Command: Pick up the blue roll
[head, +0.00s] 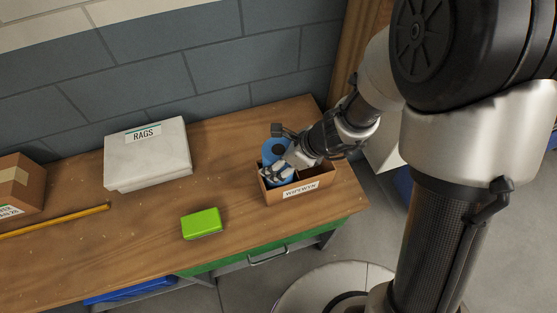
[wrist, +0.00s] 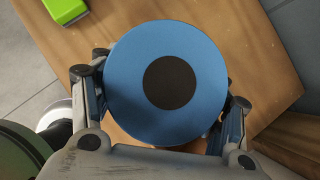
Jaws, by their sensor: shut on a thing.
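The blue roll (head: 272,157) stands in the left part of a small brown cardboard box on the workbench in the head view. In the wrist view the blue roll (wrist: 206,60) shows its round end with a dark core hole, large and close. My gripper (head: 276,168) reaches in from the right, over the box. In the wrist view the two fingers of my gripper (wrist: 165,105) lie on either side of the roll, shut on it. The roll's lower part is hidden by the box and my gripper.
The labelled cardboard box (head: 300,191) sits near the right end of the wooden bench (head: 130,245). A green block (head: 202,223) lies to its left. A white RAGS box (head: 150,160) stands farther back. A yellow rod (head: 55,221) and another carton (head: 20,188) are at far left.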

